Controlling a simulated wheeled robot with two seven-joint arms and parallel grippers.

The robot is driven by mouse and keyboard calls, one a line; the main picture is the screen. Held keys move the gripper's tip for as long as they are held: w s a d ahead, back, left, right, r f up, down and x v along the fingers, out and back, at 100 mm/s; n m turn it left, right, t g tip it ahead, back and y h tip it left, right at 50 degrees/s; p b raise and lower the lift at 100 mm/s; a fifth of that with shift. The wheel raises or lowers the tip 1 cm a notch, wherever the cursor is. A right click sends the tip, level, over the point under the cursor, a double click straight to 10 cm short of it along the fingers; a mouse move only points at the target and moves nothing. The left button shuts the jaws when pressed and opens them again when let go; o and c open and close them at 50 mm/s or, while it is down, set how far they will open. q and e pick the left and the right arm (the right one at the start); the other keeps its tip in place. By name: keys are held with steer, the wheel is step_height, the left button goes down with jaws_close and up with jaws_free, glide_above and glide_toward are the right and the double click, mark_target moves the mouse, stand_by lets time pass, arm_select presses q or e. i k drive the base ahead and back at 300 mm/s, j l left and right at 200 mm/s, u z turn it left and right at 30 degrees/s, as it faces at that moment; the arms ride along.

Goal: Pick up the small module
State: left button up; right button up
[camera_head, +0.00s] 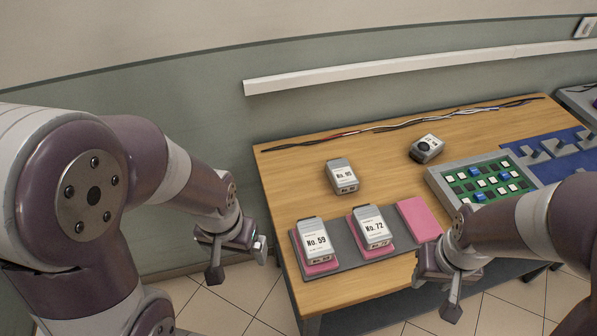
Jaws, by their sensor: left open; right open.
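A small grey-white module labelled about "No. 90" (342,177) stands alone on the wooden table, its last digit hard to read. Module "No. 59" (316,241) and module "No. 72" (373,229) sit on pink pads on a dark grey tray (350,255) at the table's front. I cannot tell which one the task calls the small module. My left gripper (238,262) is open and empty, off the table's left edge. My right gripper (452,288) is open and empty, near the front edge, right of the tray. Its fingers are partly hidden by its own wrist.
An empty pink pad (419,219) fills the tray's right place. A small black-and-white device (426,148) lies farther back. A green board (487,181) with white and blue blocks and a blue mat (553,152) with grey parts are at right. Cables (400,126) run along the back.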

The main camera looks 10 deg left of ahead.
mark_target(341, 177)
steer(key=l+u, duration=0.2)
steer(key=l, duration=2.05)
steer(key=i+l+u, duration=0.1)
steer(key=i+l, duration=0.35)
steer(key=i, duration=0.15)
